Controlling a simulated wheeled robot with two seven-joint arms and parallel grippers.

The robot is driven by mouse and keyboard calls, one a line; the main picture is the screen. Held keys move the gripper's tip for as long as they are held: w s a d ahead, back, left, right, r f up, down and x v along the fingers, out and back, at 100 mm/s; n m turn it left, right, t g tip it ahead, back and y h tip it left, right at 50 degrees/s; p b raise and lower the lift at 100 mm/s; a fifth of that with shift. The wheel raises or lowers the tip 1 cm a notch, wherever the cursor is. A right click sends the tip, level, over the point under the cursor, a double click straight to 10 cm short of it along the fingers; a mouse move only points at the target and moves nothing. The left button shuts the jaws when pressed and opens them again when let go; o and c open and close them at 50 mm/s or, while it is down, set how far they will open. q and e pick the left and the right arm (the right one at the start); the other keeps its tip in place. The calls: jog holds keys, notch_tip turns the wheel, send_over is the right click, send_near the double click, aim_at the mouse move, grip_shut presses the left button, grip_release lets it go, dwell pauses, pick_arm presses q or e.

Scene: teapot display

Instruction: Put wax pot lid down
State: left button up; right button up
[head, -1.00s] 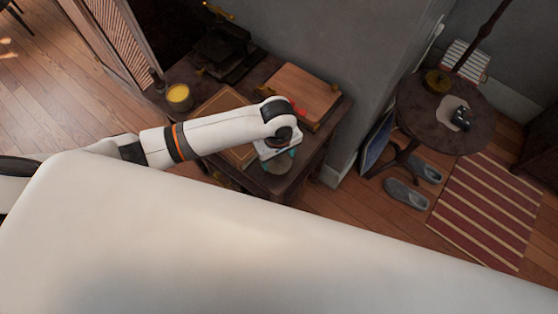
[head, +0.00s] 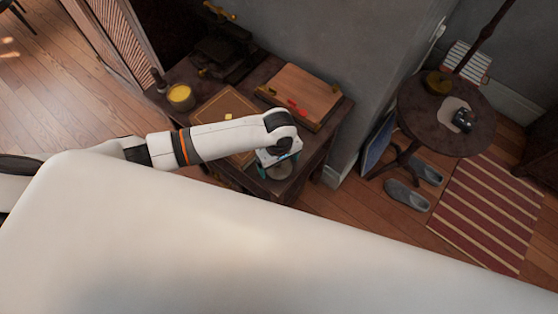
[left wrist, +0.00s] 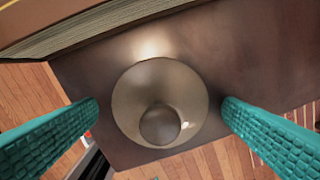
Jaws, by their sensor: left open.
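The wax pot lid, a round metallic disc with a ball knob (left wrist: 173,82), rests knob up on the dark table in the left wrist view. My left gripper (head: 280,158) is over the front right part of that table. In the left wrist view its teal fingers (left wrist: 160,112) are spread wide, one on each side of the lid, with a gap between each finger and the rim. The open pot of yellow wax (head: 180,95) stands at the table's left end. My right gripper is not in view.
A thick book (left wrist: 70,30) lies close beside the lid. A round side table (head: 430,125), slippers (head: 407,195) and a striped rug (head: 487,210) are at right.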

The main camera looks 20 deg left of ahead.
pick_arm(q)
jog(key=shift+r, duration=0.1)
notch_tip(320, 180, up, 12)
dwell(0.5)
dwell(0.4)
